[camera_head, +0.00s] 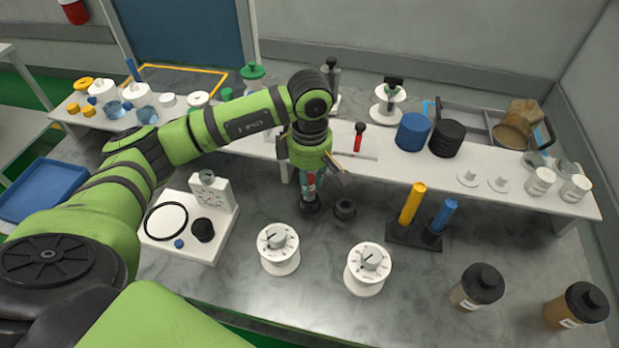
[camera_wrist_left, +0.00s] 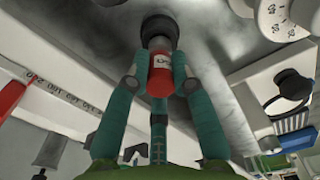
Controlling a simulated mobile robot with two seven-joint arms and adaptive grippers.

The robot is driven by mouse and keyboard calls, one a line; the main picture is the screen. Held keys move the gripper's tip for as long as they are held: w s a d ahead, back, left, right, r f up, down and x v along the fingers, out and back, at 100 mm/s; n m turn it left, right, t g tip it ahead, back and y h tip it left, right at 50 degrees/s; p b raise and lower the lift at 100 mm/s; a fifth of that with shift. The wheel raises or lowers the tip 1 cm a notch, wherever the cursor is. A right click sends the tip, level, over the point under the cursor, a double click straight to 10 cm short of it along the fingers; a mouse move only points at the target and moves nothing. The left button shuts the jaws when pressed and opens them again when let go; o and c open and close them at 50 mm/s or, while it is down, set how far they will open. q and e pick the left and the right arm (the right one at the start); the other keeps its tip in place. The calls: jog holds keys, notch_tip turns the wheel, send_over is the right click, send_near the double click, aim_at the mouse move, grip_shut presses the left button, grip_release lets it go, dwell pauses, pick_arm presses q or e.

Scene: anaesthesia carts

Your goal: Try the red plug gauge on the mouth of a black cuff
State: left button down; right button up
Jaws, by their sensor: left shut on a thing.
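My left gripper (camera_head: 312,186) points down over the grey worktop, with teal fingers shut on a red plug gauge (camera_head: 311,182). In the left wrist view the gauge's red body (camera_wrist_left: 160,78) sits between the fingers of the gripper (camera_wrist_left: 160,85). Its grey end meets a black cuff (camera_wrist_left: 158,25); I cannot tell whether it is in the mouth or only against it. That cuff (camera_head: 309,205) stands directly below the gripper in the head view. A second black cuff (camera_head: 344,209) stands just to its right. My right gripper is not in view.
White dials (camera_head: 278,249) and (camera_head: 368,269) stand in front. A yellow post (camera_head: 412,203) and a blue post (camera_head: 444,215) stand in a black base to the right. A white shelf (camera_head: 500,185) runs behind, crowded with items. A white device (camera_head: 190,225) stands left.

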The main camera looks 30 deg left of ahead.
pick_arm(q)
jog(key=shift+b, duration=0.3)
dwell(0.6)
jog(key=shift+f+b, duration=1.2)
dwell(1.2)
jog(key=shift+f+b, duration=0.1)
jog(key=shift+b, duration=0.2)
dwell(2.3)
dwell(0.9)
jog(key=shift+r+p, duration=1.75)
jog(key=shift+r, duration=1.8)
